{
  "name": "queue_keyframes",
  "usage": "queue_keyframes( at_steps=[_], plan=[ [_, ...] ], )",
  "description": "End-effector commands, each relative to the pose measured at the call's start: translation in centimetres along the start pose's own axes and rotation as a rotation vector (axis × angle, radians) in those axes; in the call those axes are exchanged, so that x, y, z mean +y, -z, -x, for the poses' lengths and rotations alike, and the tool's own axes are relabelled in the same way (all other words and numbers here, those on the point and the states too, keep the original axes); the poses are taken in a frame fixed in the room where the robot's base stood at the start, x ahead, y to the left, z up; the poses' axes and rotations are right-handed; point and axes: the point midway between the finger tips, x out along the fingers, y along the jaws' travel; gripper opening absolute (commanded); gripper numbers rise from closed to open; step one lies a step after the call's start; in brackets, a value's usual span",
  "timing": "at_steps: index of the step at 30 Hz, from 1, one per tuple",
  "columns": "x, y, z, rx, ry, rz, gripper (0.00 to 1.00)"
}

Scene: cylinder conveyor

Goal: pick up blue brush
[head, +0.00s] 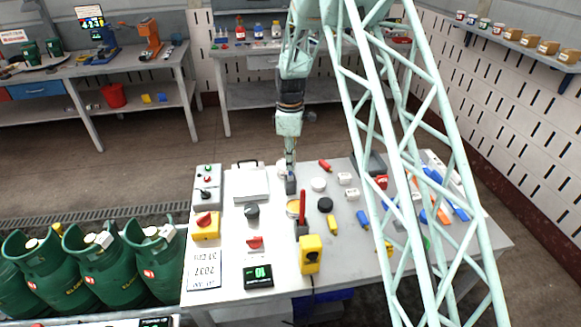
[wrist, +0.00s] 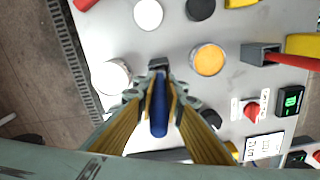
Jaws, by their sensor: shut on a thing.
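The blue brush (wrist: 158,110) is between the two fingers of my gripper (wrist: 159,72) in the wrist view, and the fingers are shut on it. Its blue body points back toward the camera. The fingers partly hide the brush. I cannot tell whether it touches the table.
A yellow-orange round tin (wrist: 208,60) and a white round lid (wrist: 148,13) lie near the gripper. Another blue item (head: 362,218) lies to the right. Green gas cylinders (head: 103,265) stand at left.

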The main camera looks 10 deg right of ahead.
Motion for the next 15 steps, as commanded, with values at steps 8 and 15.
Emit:
queue_keyframes(
  at_steps=[8, 15],
  plan=[
    [0.1, 0.0, 4.1, 0.001, -0.002, 0.000, 0.00],
    [0.0, 0.0, 6.7, 0.001, 0.000, 0.000, 0.00]
  ],
)
